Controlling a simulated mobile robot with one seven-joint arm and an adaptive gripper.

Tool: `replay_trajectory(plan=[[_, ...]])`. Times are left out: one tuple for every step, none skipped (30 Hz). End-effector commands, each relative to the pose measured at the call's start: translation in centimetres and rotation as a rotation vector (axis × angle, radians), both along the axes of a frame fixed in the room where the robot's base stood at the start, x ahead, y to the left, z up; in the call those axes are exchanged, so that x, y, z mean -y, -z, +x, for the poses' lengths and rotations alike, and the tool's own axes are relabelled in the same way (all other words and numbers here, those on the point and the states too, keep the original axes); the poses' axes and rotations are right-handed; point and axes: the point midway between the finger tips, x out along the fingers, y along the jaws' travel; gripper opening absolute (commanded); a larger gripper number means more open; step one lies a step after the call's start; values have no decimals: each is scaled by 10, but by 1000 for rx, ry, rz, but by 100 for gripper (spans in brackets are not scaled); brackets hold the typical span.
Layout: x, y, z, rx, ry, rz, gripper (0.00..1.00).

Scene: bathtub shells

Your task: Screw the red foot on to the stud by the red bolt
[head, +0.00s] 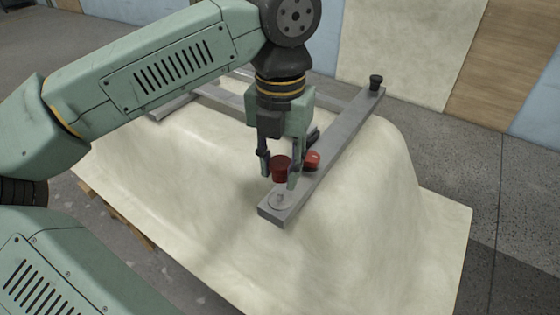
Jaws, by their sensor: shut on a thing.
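My gripper (280,177) points down over the near end of a grey metal bar (335,139). Its fingers are shut on the dark red foot (280,165), which they hold upright from both sides. The stud (281,197) stands on a pale round plate on the bar, just below the foot. The foot looks apart from the stud, a little above it; I cannot tell whether they are exactly in line. The red bolt (312,156) lies or stands on the bar just right of my right finger and is partly hidden by it.
The bar rests on an upturned cream bathtub shell (390,210) with a wide flat rim. A black foot (376,81) stands on the bar's far end. Other grey frame bars (178,106) run behind my arm. Grey floor is free on the right.

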Motion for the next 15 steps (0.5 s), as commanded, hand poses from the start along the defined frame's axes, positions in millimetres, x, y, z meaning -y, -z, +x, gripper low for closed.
replay_trajectory(plan=[[0,10,0,0,0,0,3],[0,13,0,0,0,0,3],[0,17,0,0,0,0,3],[0,20,0,0,0,0,3],[0,22,0,0,0,0,3],[0,25,0,0,0,0,3],[0,26,0,0,0,0,3],[0,28,0,1,0,0,3],[0,29,0,1,0,0,3],[0,30,0,1,0,0,3],[0,30,0,1,0,0,3],[0,30,0,1,0,0,3],[0,30,0,1,0,0,3],[0,30,0,1,0,0,3],[0,30,0,1,0,0,3]])
